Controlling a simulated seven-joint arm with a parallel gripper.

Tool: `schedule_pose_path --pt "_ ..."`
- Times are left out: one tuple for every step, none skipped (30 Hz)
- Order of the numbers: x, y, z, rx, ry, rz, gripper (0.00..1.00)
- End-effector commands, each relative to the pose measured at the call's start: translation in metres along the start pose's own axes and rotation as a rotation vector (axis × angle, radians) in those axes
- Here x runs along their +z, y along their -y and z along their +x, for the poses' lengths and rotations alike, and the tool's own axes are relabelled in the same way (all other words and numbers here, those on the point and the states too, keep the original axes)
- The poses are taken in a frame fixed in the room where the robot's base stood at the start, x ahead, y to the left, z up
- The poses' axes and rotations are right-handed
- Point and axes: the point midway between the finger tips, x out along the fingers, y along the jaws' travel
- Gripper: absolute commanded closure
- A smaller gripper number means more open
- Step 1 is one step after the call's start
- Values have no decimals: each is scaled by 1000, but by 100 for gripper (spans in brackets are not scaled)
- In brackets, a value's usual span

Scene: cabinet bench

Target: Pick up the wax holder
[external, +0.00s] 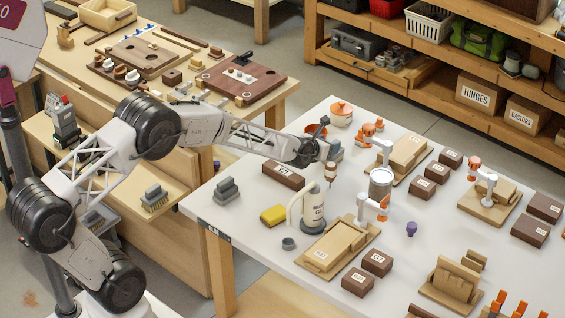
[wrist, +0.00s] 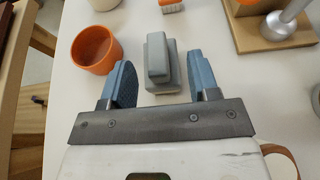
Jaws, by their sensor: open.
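No label in view names the wax holder, so I cannot tell for certain which thing it is. A grey stepped block (wrist: 160,62) stands on the white table between my gripper's blue fingers in the wrist view, with a gap on both sides. My gripper (wrist: 162,82) is open and empty. In the external view my gripper (external: 322,148) is over the table's far left part, and the block there is mostly hidden or merged with the fingers. A similar grey stepped block (external: 227,190) stands near the table's left edge.
An orange cup (wrist: 96,50) stands close to the left finger; an orange pot (external: 341,115) shows behind my gripper. A wooden fixture (wrist: 275,30) is at the upper right. A dark labelled block (external: 284,176), yellow sponge (external: 273,214) and cream bottle (external: 313,207) are nearer the front.

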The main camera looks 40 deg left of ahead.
Motion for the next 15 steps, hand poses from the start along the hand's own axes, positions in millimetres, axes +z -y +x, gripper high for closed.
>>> schedule_pose_path --pt "0 0 1 0 0 0 45" --pt "0 0 2 0 0 0 45" --pt "-1 -1 3 1 0 0 45" --pt "-1 -1 4 1 0 0 45" --pt "-1 -1 6 1 -1 0 45" --pt "-1 -1 8 1 -1 0 45" --pt "-1 -2 10 2 -1 0 45" --pt "-2 -2 12 2 -1 0 45" --pt "-2 -2 14 3 -1 1 45" --pt "-2 -3 16 3 -1 1 45" --pt "-2 -3 19 3 -1 1 45" --pt "-3 -3 22 4 -1 1 45" --pt "-3 -4 24 4 -1 1 45" --pt "-3 -4 26 4 -1 1 45" --pt "-4 -4 29 5 -1 1 45"
